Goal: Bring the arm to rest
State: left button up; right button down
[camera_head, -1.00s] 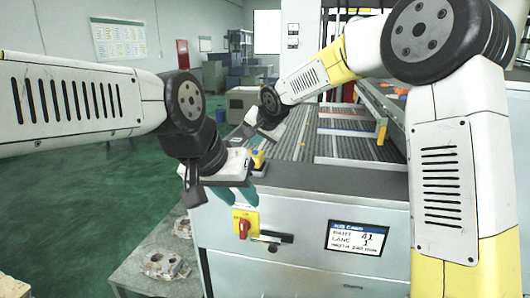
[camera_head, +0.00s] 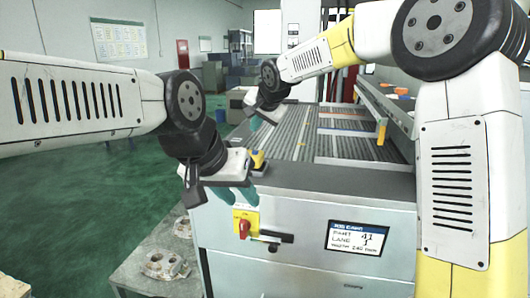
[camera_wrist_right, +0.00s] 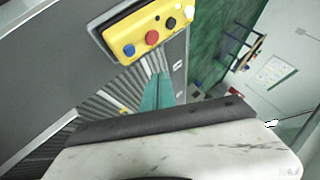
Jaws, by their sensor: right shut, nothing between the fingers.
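My right gripper (camera_head: 254,123) is above the far left edge of the ribbed conveyor in the head view, clear of it. In the right wrist view its teal fingers (camera_wrist_right: 158,92) lie together with nothing between them. My left gripper (camera_head: 234,194) hangs lower, in front of the machine's top left corner. Its two teal fingers stand apart and hold nothing that I can see.
The grey machine (camera_head: 310,185) carries the ribbed conveyor (camera_head: 305,135), a red-and-yellow switch (camera_head: 244,224) and a display (camera_head: 357,238). A yellow button box (camera_wrist_right: 145,30) shows in the wrist view. Castings (camera_head: 163,264) lie on a low table. Green floor at left is open.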

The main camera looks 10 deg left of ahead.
dwell(0.5)
jog(key=s+d+r+n+h, duration=0.1)
jog(key=s+d, duration=0.6)
jog(key=d, duration=0.4)
jog(key=s+d+r+h, duration=0.1)
jog(key=s+d+h, duration=0.1)
jog(key=s+d, duration=0.75)
jog(key=s+d+f+n, duration=0.1)
jog(key=s+d+f, duration=0.2)
jog(key=s+d, duration=0.3)
jog(key=s+d+f+g, duration=0.1)
jog(key=s+d+f, duration=0.2)
jog(key=s+d, duration=0.3)
jog(key=s, duration=0.3)
jog(key=shift+s+f+n, duration=0.15)
jog(key=shift+s+n, duration=0.25)
